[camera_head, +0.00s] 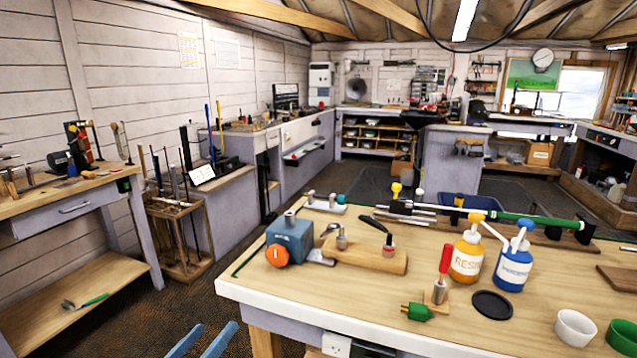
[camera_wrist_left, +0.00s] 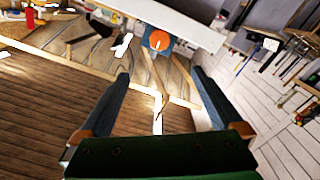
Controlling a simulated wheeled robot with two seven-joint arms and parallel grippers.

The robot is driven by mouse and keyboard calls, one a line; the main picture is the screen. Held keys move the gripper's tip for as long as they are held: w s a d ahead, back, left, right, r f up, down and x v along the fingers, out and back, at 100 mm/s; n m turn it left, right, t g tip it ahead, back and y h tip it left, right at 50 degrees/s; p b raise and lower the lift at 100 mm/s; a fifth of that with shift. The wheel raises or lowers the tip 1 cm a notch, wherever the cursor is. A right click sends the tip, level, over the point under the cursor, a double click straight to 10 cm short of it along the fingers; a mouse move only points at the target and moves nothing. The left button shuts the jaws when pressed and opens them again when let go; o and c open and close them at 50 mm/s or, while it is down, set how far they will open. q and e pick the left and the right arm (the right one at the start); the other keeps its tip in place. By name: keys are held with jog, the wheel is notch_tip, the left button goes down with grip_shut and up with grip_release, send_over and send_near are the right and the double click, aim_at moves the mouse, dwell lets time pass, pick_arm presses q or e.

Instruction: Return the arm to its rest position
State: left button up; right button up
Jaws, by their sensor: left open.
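My left gripper (camera_head: 215,327) shows at the bottom of the head view as two blue-grey fingers, in front of the workbench's left front corner. The fingers are apart with nothing between them. In the left wrist view the same gripper (camera_wrist_left: 161,75) has its two dark fingers spread wide and empty, over the brown floor. The rest of the left arm is out of the head view. My right gripper is in neither view.
The workbench (camera_head: 360,318) fills the right front. A blue box with an orange knob (camera_head: 290,240), a yellow bottle (camera_head: 467,255), a blue bottle (camera_head: 513,265) and a clamped green-ended shaft stand on it. Open floor (camera_head: 170,315) lies left, beside a wooden club rack (camera_head: 178,235).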

pick_arm(q)
jog(key=s+a+f+g+y, duration=0.2)
jog(key=s+f, duration=0.1)
jog(key=f, duration=0.7)
jog(key=s+a+f+g+y, duration=0.2)
jog(key=f+g, duration=0.1)
jog(key=f, duration=0.7)
jog(key=s+a+f+g+y, duration=0.2)
jog(key=s+f, duration=0.1)
jog(key=f, duration=0.7)
jog(key=s+d+f+m+g, duration=0.1)
jog(key=s+d+f+g, duration=0.1)
jog(key=s+f, duration=0.3)
jog(key=s+d+f+m+g+p, duration=0.1)
jog(key=s+f+g, duration=0.3)
jog(key=s, duration=1)
jog(key=s+d+f+m+g, duration=0.2)
jog(key=s+d+f, duration=0.1)
jog(key=s+f, duration=0.4)
jog(key=s, duration=0.3)
jog(key=shift+f+g, duration=0.15)
jog(key=shift+g, duration=0.25)
